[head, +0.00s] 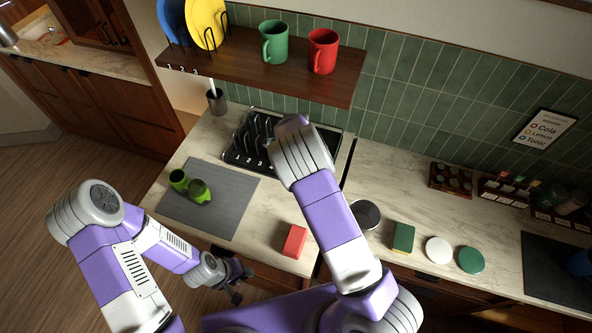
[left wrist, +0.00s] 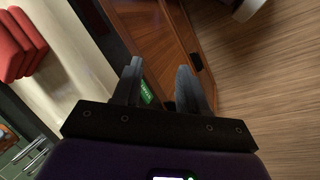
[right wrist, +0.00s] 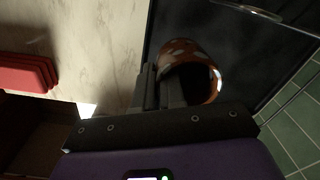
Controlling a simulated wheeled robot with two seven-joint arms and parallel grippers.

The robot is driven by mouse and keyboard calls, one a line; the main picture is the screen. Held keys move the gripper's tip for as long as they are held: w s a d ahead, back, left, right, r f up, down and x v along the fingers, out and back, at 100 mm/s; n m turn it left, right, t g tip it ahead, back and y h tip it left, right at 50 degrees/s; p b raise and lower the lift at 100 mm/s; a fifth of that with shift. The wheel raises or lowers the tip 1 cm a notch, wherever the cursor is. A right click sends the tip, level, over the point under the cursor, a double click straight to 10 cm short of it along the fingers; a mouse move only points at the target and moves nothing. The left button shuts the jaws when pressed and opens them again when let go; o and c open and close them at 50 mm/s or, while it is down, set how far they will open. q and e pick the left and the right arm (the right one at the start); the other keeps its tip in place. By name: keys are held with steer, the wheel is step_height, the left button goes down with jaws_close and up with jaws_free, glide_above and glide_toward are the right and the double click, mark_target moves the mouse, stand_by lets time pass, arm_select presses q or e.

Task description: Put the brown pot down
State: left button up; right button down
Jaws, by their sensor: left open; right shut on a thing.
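The brown pot (right wrist: 192,57) shows in the right wrist view, brown with pale patches and a dark opening. My right gripper (right wrist: 157,82) is shut on its wall at the left side. The pot is over a dark surface; I cannot tell whether it touches it.
A grey mat (head: 225,210) with green items (head: 200,191) lies left on the counter. A red block (head: 293,240) is near the front edge. A shelf (head: 300,82) with mugs overhangs the hob. A green-and-yellow sponge (head: 403,238) and round discs (head: 439,250) lie right.

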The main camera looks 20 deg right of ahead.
step_height(320, 180, down, 3)
steer(key=shift+f, duration=0.1)
steer(key=shift+w+d+f+p, duration=0.1)
steer(key=shift+w+f+p, duration=0.1)
steer(key=shift+f+p, duration=0.3)
steer(key=shift+f, duration=0.2)
steer(key=c, duration=1.2)
jaws_free()
steer(key=shift+c, duration=0.2)
steer(key=shift+r, duration=0.15)
